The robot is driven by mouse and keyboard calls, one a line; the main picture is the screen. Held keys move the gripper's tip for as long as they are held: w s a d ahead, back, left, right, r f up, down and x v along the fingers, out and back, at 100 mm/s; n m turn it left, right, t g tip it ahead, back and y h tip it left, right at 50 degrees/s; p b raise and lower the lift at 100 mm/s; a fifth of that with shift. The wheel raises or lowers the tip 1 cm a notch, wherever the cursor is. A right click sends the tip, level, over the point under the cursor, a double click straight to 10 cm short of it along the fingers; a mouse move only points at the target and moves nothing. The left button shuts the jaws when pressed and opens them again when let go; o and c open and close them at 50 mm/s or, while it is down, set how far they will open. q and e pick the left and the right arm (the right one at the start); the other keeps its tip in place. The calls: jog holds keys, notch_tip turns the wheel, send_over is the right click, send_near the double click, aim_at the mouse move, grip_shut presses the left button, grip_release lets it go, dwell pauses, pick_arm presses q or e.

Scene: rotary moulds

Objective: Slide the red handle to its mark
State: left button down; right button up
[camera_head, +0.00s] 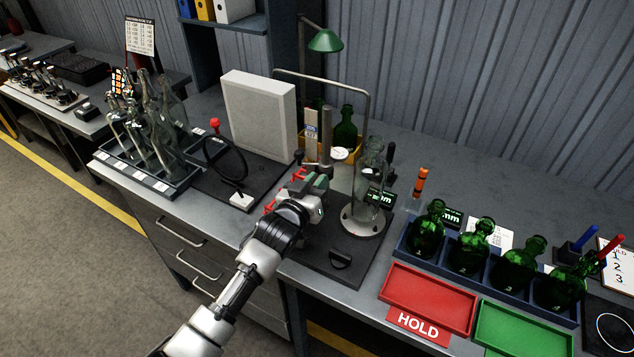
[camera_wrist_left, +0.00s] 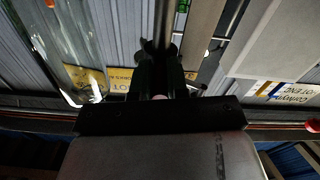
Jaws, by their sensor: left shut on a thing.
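My left gripper (camera_head: 318,184) reaches in from the lower front and is shut at the gauge stand, left of a clear bottle (camera_head: 370,165). Red parts of the handle (camera_head: 300,174) show beside the gripper, which covers much of it. In the left wrist view the gripper's fingers (camera_wrist_left: 160,82) are close together, with a small pinkish-red spot between them and a dark upright post (camera_wrist_left: 163,25) beyond. The mark for the handle cannot be made out. My right gripper is out of view.
The clear bottle stands on a round plate on a dark base (camera_head: 330,255), beside a "mm" readout (camera_head: 381,196). A grey panel (camera_head: 258,115) stands behind left. Several green bottles sit in a blue rack (camera_head: 408,245) at right, behind a red HOLD tray (camera_head: 428,300) and a green tray (camera_head: 525,335).

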aim_at(324, 145)
pick_arm(q)
jog(key=shift+r, duration=0.1)
notch_tip(324, 145, up, 9)
jog(key=p, duration=0.6)
jog(key=shift+p, duration=0.3)
jog(key=shift+f, duration=0.2)
jog(key=c, duration=1.1)
grip_release()
jog(key=shift+f, duration=0.15)
jog(key=shift+b+v, duration=1.6)
jog(key=shift+v, duration=3.85)
jog(key=shift+w, duration=0.1)
